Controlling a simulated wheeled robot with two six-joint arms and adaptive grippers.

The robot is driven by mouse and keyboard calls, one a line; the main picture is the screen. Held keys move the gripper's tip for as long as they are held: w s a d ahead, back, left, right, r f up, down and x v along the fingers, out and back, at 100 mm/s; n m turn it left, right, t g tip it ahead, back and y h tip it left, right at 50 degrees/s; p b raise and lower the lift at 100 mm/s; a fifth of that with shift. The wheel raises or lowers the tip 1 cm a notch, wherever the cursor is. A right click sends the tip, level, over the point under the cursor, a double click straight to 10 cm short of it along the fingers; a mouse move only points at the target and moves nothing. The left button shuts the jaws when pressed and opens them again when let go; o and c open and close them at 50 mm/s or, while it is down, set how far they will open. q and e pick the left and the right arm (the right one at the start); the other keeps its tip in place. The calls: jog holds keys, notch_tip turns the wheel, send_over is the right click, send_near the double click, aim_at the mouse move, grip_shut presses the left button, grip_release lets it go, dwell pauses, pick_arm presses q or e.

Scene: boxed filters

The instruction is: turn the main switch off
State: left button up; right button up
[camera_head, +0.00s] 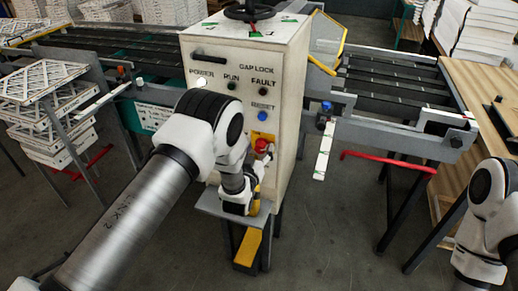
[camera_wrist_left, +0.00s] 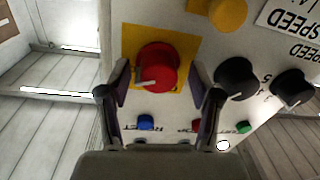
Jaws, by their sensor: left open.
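The main switch is a red rotary knob (camera_head: 261,145) on a yellow plate, on the front of the pale control cabinet (camera_head: 285,95). In the left wrist view the red knob (camera_wrist_left: 157,67) shows a white pointer mark toward the left of the picture, and the yellow plate (camera_wrist_left: 131,36) shows around it. My left gripper (camera_wrist_left: 160,88) is open, with one finger on each side of the knob; contact is unclear. In the head view my left gripper (camera_head: 263,164) is at the knob, partly hidden by its own wrist.
A blue button (camera_wrist_left: 145,122), black speed knobs (camera_wrist_left: 236,79) and a yellow knob (camera_wrist_left: 228,14) are close by. The white POWER lamp (camera_head: 201,81) looks lit. A grey shelf (camera_head: 222,207) juts out below the gripper. Conveyors (camera_head: 385,80) flank the cabinet.

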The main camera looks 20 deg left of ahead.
pick_arm(q)
jog(key=shift+d, duration=0.15)
jog(key=c, duration=1.1)
jog(key=shift+c, duration=0.2)
jog(key=n+b, duration=0.2)
jog(key=n, duration=0.2)
jog(key=shift+f+b, duration=0.1)
jog(key=shift+b, duration=0.3)
jog(key=n+b, duration=0.2)
jog(key=n, duration=0.2)
jog(key=shift+n, duration=0.4)
jog(key=n+b, duration=0.1)
jog(key=n, duration=0.1)
jog(key=n+b, duration=0.1)
jog(key=n, duration=0.2)
jog(key=shift+a+g+h, duration=0.2)
jog(key=shift+g+h, duration=0.1)
jog(key=shift+h, duration=0.1)
jog(key=shift+n+b, duration=0.85)
jog(key=shift+n, duration=0.85)
